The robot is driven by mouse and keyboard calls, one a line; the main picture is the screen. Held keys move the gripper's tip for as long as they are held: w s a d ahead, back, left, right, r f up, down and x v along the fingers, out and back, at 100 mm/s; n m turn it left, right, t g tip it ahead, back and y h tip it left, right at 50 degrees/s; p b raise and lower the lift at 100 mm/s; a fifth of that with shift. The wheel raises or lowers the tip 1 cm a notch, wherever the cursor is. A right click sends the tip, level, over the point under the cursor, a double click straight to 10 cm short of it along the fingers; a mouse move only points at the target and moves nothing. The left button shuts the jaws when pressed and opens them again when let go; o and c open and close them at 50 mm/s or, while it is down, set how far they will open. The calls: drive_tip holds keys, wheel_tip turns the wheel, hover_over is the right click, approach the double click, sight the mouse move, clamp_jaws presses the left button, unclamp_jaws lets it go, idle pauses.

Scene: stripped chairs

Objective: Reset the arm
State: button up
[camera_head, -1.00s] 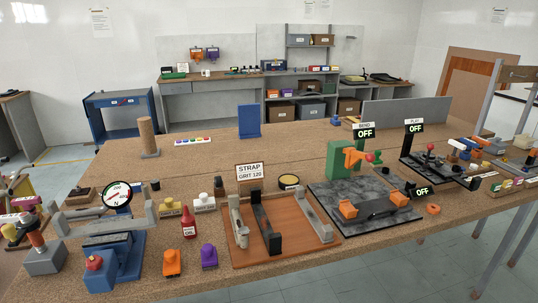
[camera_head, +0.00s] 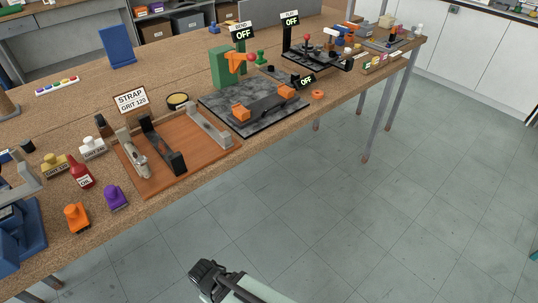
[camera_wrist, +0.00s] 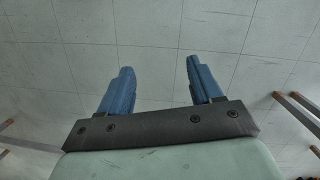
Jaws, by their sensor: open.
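My gripper (camera_wrist: 158,85) shows in the wrist view with its two blue fingers spread well apart and nothing between them. Only grey tiled floor lies beyond the fingertips. In the head view, a dark and pale green part of my arm shows at the bottom centre, over the floor and clear of the workbench (camera_head: 270,122). The fingers cannot be made out in that view.
The bench holds a wooden strap tray (camera_head: 200,165), a dark stone-like plate (camera_head: 215,100) with orange blocks, a green press (camera_head: 222,68), a red bottle (camera_head: 82,172), and orange (camera_head: 76,218) and purple (camera_head: 116,197) pieces. The floor (camera_head: 350,220) before the bench is free.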

drive_tip(key=w+d+f+m+g, duration=0.1)
drive_tip(key=d+f+m+g, duration=0.2)
drive_tip(key=d, duration=0.6)
drive_tip(key=w+d+f+m+g, duration=0.1)
drive_tip(key=d+f+m, duration=0.1)
drive_tip(key=d+f, duration=0.5)
drive_tip(key=s+d+f+m+g+y, duration=0.1)
drive_tip(key=s+d+m, duration=0.2)
drive_tip(key=d, duration=0.6)
drive_tip(key=s+d+f+m+g+y, duration=0.1)
drive_tip(key=s+d+f+m, duration=0.1)
drive_tip(key=d, duration=0.7)
drive_tip(key=shift+s+m, duration=0.45)
drive_tip(key=shift+m, duration=0.35)
drive_tip(key=shift+d, duration=0.1)
